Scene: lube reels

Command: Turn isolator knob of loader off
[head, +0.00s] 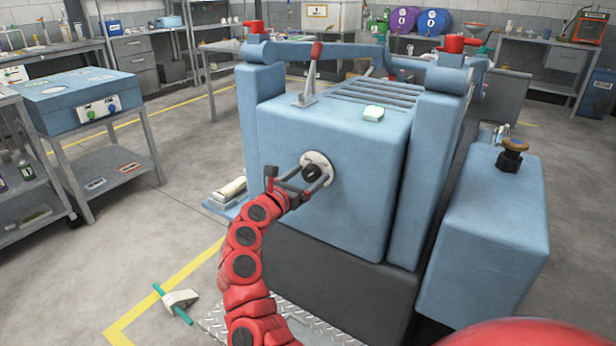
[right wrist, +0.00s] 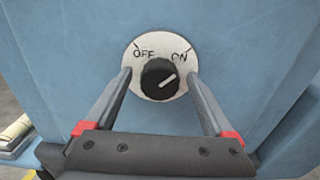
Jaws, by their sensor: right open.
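The isolator knob (head: 310,172) is a black round knob on a pale round plate on the front face of the blue loader (head: 365,190). In the right wrist view the knob (right wrist: 158,79) sits below the printed words OFF, at left, and ON, at right. Its light pointer line slants up to the right, toward ON. My right gripper (head: 316,174) is open, with one finger on each side of the knob. Whether the fingers touch the knob or plate cannot be told. My left gripper is not in view.
A blue box with a dark knob (head: 512,155) is at right.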

